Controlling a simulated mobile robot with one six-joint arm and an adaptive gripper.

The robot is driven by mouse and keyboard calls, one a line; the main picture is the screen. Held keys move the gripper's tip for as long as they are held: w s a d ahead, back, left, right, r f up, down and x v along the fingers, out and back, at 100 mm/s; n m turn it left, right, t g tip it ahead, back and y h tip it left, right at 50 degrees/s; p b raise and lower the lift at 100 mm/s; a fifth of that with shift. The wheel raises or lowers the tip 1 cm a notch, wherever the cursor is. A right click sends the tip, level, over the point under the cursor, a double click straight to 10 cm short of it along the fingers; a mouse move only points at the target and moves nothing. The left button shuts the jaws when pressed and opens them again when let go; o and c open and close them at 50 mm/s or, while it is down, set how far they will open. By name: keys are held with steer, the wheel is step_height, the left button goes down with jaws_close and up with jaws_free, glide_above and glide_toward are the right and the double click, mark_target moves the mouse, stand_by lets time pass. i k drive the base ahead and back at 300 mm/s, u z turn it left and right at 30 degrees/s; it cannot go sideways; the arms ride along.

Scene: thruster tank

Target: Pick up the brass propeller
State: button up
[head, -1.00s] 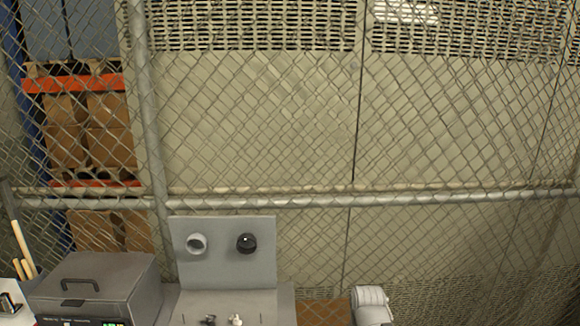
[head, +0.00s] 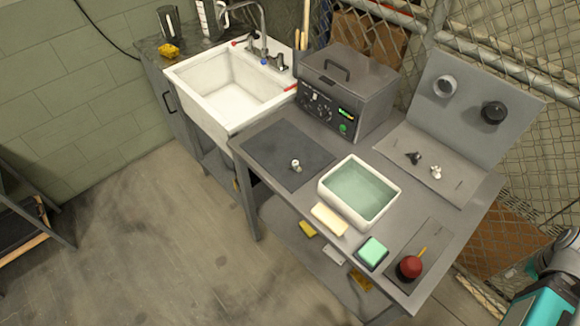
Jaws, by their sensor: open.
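I cannot make out a clearly brass-coloured propeller. A small pale part (head: 296,165), too small to identify for sure, stands on the dark mat (head: 268,148) on the bench. A small dark propeller-like part (head: 414,158) and a small whitish one (head: 436,172) sit on the flat base of the grey stand (head: 455,190) at the right. Part of my teal and grey arm shows at the lower right edge, well apart from these parts. My gripper's fingers are not in view.
A white basin of greenish liquid (head: 327,182) stands mid-bench, with a cream block (head: 329,219), green pad (head: 372,252) and red ball-shaped thing (head: 411,267) in front. A grey lidded machine (head: 345,95) stands behind. A white sink (head: 215,75) is at left; floor in front is clear.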

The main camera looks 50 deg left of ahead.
mark_target(295, 168)
steer(key=u, duration=0.55)
steer(key=k, duration=1.25)
steer(key=u, duration=0.8)
steer(key=i, duration=1)
steer(key=u, duration=0.25)
